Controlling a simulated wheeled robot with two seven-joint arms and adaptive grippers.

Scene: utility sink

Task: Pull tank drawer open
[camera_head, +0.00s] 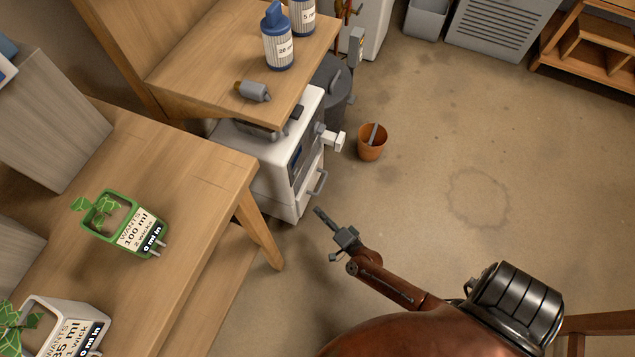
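A white machine (270,185) stands on the floor under the wooden shelf. A grey bar handle (318,183) sits low on its right-hand face, on what looks like the tank drawer (303,197). The drawer looks closed, flush with the machine's front. My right gripper (321,216) is over the floor just in front of and below the handle, apparently apart from it. It points up and left toward the machine. Its fingers are small and dark, and I cannot tell whether they are open or shut. My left gripper is not in view.
A white knob (333,139) sticks out above the handle. A terracotta pot (372,143) stands on the floor to the right. A wooden table leg (260,231) is close on the left. Bottles (278,45) stand on the shelf. The floor at right is clear.

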